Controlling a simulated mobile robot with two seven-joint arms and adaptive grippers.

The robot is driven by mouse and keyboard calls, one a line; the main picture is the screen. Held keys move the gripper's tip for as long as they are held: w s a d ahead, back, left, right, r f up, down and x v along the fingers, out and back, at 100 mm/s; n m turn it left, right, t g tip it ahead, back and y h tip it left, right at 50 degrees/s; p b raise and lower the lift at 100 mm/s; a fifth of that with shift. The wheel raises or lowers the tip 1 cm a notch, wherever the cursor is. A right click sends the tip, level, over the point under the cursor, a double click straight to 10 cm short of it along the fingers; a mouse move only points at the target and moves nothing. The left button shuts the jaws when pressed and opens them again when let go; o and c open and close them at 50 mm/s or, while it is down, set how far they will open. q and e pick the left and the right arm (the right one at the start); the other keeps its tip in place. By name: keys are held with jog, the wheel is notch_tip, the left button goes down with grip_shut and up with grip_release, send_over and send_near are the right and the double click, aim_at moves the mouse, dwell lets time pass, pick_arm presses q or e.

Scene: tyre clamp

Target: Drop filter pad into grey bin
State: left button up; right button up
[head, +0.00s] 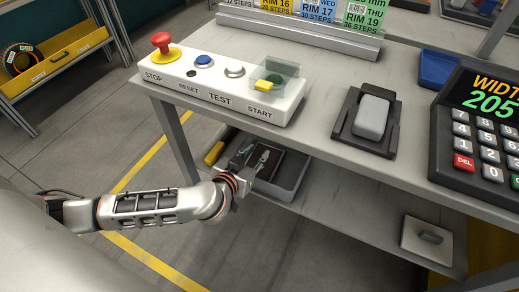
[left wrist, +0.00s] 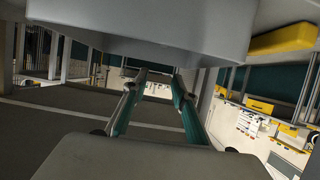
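The grey bin (head: 287,188) stands on the lower shelf, under the front of the bench. My left gripper (head: 254,159) is at the bin's left side and overlaps its opening in the head view. In the left wrist view its two teal-lined fingers (left wrist: 157,88) stand apart, with nothing seen between them. A large grey surface above the fingers in that view may be the bin, but I cannot tell. I cannot make out a filter pad; the bin's inside is dark and partly hidden by the gripper. My right gripper is not in view.
The bench top above carries a control box (head: 217,90) with a red stop button, a grey rocker pedal (head: 371,116) and a keypad (head: 480,130). A pale square plate (head: 428,243) with a grey knob lies on the lower shelf at the right. A yellow object (head: 214,153) is beside the bin.

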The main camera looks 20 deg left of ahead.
pick_arm(q)
jog(key=s+d+r+m+t+h+p, duration=0.3)
jog(key=s+d+r+h, duration=0.5)
jog(key=s+d+r, duration=0.65)
jog(key=s+a+f+g+y, duration=0.2)
jog(key=s+a+f, duration=0.2)
jog(key=f, duration=0.2)
jog(key=s+a+f+m+g+y+b, duration=0.1)
jog(key=s+a+f+g+y, duration=0.1)
jog(key=s+a+f, duration=0.2)
jog(key=s+a+f+g+y, duration=0.1)
jog(key=s+a+f, duration=0.3)
jog(key=f, duration=0.5)
jog(key=shift+s+f+m+g+y, duration=0.25)
jog(key=shift+s+m+g+y, duration=0.05)
jog(key=shift+s+g+y, duration=0.1)
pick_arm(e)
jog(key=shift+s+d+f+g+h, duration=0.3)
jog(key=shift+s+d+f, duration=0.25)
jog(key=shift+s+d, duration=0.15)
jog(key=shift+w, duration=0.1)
